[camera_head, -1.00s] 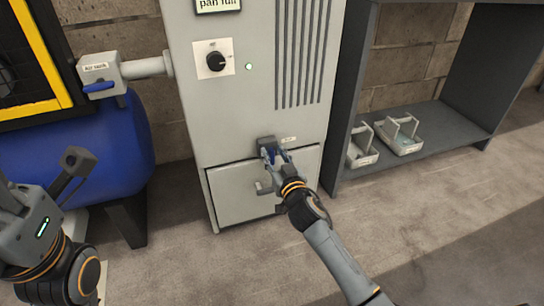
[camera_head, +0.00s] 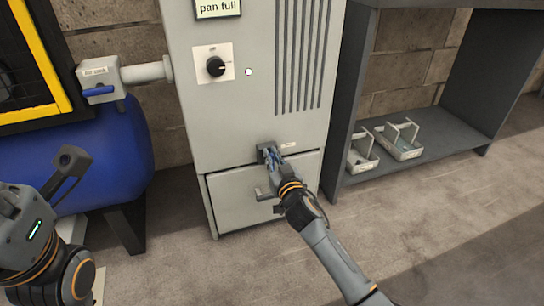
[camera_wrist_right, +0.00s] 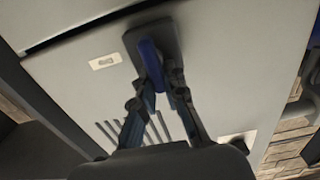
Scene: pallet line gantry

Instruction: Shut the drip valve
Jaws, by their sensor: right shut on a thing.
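The drip valve (camera_wrist_right: 165,35) is a small dark block on the cabinet's grey front, above the lower panel. Its blue lever (camera_wrist_right: 151,58) shows in the right wrist view. In the head view my right gripper (camera_head: 271,157) covers most of the valve and its lever. The right gripper's fingertips (camera_wrist_right: 162,76) are closed on the blue lever. My left gripper (camera_head: 68,170) hangs at the left, away from the valve; its fingers do not show clearly enough to tell their opening.
The cabinet (camera_head: 230,115) carries a black knob (camera_head: 216,66), a lit indicator (camera_head: 249,72) and a "pan full" sign (camera_head: 217,7). A blue tank (camera_head: 110,160) with a blue-handled valve (camera_head: 98,90) stands left. A shelf (camera_head: 440,128) at right holds two trays (camera_head: 400,148).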

